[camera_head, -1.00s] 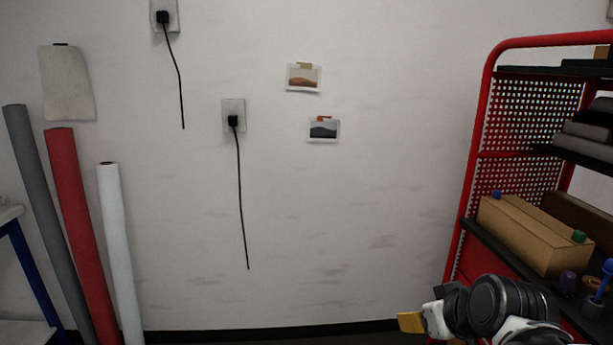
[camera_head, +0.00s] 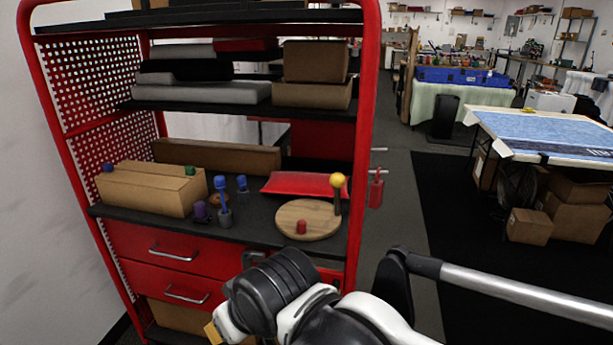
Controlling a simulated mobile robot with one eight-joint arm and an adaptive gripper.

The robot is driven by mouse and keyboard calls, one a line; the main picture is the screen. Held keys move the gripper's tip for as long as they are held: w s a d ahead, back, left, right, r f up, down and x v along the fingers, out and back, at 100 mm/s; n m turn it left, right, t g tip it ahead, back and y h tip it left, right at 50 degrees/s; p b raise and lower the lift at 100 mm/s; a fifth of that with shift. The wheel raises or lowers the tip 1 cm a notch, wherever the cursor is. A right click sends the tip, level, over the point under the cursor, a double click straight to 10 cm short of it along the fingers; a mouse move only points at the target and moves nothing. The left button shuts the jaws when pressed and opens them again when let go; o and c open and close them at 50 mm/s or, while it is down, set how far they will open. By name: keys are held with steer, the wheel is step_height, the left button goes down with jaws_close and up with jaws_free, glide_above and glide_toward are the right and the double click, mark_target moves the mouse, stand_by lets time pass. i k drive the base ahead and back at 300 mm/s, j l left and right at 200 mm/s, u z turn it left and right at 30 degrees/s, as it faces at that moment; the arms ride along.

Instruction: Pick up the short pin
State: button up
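A short red pin (camera_head: 301,227) stands on a round wooden disc (camera_head: 325,233) on the middle shelf of the red cart. A taller dark pin with a yellow ball top (camera_head: 338,182) stands at the disc's right edge. Blue-topped pins (camera_head: 222,195), a purple piece (camera_head: 200,211) and green-topped pins (camera_head: 190,170) are to the left; which one the task calls short is not marked.
The red cart (camera_head: 365,120) has side posts, a perforated left panel and upper shelves with boxes. A cardboard box (camera_head: 150,190) and a red cushion-like item (camera_head: 305,184) are on the pin shelf. Open floor (camera_head: 395,215) lies to the right, with tables beyond.

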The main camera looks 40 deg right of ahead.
mark_target(241, 179)
steer(key=z, duration=0.7)
steer(key=i+j+z, duration=0.15)
steer(key=j+z, duration=0.25)
steer(key=i+j+z, duration=0.15)
steer(key=z, duration=0.3)
steer(key=j+z, duration=0.8)
steer(key=i, duration=0.05)
